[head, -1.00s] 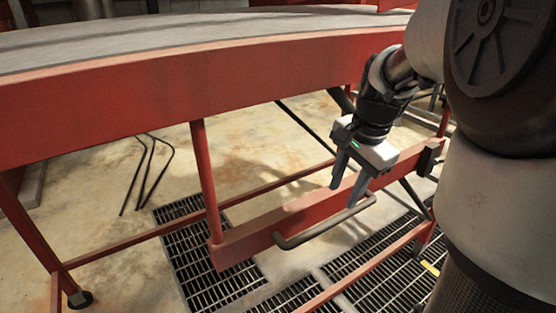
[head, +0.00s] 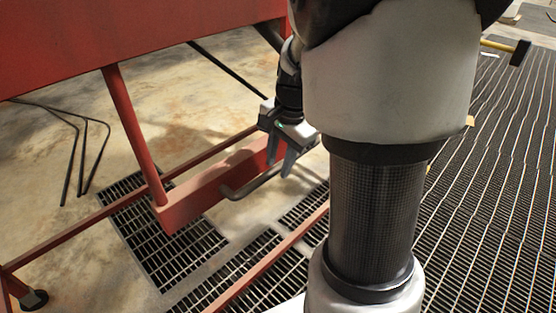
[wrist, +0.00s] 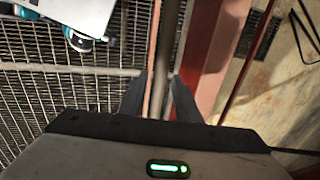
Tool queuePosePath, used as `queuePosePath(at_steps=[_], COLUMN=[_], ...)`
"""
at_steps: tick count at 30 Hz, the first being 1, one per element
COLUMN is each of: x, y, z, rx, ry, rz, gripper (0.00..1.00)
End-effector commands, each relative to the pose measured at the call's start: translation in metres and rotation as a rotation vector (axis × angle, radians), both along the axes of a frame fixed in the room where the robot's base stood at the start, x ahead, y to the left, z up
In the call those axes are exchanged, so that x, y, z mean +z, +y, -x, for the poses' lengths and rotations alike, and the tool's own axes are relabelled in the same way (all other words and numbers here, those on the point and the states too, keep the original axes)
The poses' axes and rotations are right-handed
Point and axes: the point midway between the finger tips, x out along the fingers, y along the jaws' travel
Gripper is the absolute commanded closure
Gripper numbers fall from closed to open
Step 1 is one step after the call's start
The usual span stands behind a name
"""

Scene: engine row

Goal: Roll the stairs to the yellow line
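The red stairs stand on wheels, and part of their red frame (head: 190,199) crosses the left of the head view. A grey bar handle (head: 246,190) sticks out from a low red beam. My gripper (head: 278,170) is at the right end of this handle, pointing down, with its two fingers apart. In the wrist view, the grey handle (wrist: 167,36) runs up from between the fingertips, alongside the red beam (wrist: 203,45). Whether the fingers touch it is hard to tell. The yellow line is not clearly visible.
Dark floor grating (head: 500,160) spreads over the right. More grates (head: 165,240) lie under the stairs, set in stained concrete (head: 70,225). A caster wheel (head: 34,300) shows at the lower left. A yellow-shafted tool (head: 500,46) with a dark end is at the upper right.

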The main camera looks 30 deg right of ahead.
Motion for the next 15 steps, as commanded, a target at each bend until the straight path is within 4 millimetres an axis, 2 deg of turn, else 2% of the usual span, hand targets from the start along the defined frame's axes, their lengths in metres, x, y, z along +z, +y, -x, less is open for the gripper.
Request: queuePosePath(at_steps=[1,5,11,15], x=[0.0,0.0,0.001,0.004], y=[0.0,0.0,0.001,0.016], z=[0.0,0.0,0.0,0.006], rx=[0.0,0.0,0.0,0.004], ry=[0.0,0.0,0.0,0.003], rz=[0.0,0.0,0.0,-0.003], gripper=[0.8,1.0,1.0,1.0])
